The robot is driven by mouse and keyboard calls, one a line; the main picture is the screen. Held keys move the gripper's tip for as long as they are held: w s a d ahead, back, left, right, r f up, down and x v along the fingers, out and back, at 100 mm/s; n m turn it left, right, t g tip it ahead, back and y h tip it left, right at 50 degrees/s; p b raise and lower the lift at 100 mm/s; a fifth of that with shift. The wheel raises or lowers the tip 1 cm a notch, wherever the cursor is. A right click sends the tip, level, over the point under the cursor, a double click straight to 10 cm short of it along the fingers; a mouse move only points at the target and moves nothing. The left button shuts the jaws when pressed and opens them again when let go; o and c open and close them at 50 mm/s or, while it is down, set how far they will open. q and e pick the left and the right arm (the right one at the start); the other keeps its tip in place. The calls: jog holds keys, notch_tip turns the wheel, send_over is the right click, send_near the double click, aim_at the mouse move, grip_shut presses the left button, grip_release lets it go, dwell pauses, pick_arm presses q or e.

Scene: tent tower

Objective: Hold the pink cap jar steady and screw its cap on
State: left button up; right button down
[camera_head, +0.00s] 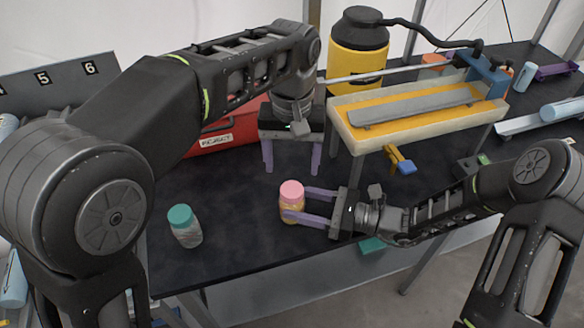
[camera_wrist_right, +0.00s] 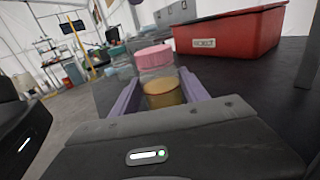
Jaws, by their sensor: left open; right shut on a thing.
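The pink cap jar (camera_head: 293,208) stands upright on the dark table with its pink cap (camera_head: 291,189) on top. The jar (camera_wrist_right: 163,92) and the cap (camera_wrist_right: 154,57) also show in the right wrist view, where the cap looks slightly tilted; I cannot tell how tightly it sits. My right gripper (camera_head: 296,203) is shut on the jar body, below the cap, with its purple fingers coming from the right. My left gripper (camera_head: 291,172) is open and empty, fingers pointing down, above and behind the jar in the head view.
A jar with a teal cap (camera_head: 186,226) stands to the left. A red bin (camera_head: 222,135) is behind my left gripper, and it also shows in the right wrist view (camera_wrist_right: 228,32). A yellow canister (camera_head: 357,60) and a yellow-topped tray (camera_head: 420,112) stand at the back. The table between the jars is clear.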

jog(key=shift+c, duration=2.4)
grip_release()
jog(key=shift+d, duration=0.1)
pick_arm(q)
jog(key=shift+f+b, duration=0.85)
pick_arm(e)
jog(key=v, duration=0.6)
jog(key=shift+d, duration=0.25)
jog(key=shift+s+d, duration=0.2)
jog(key=shift+d, duration=0.35)
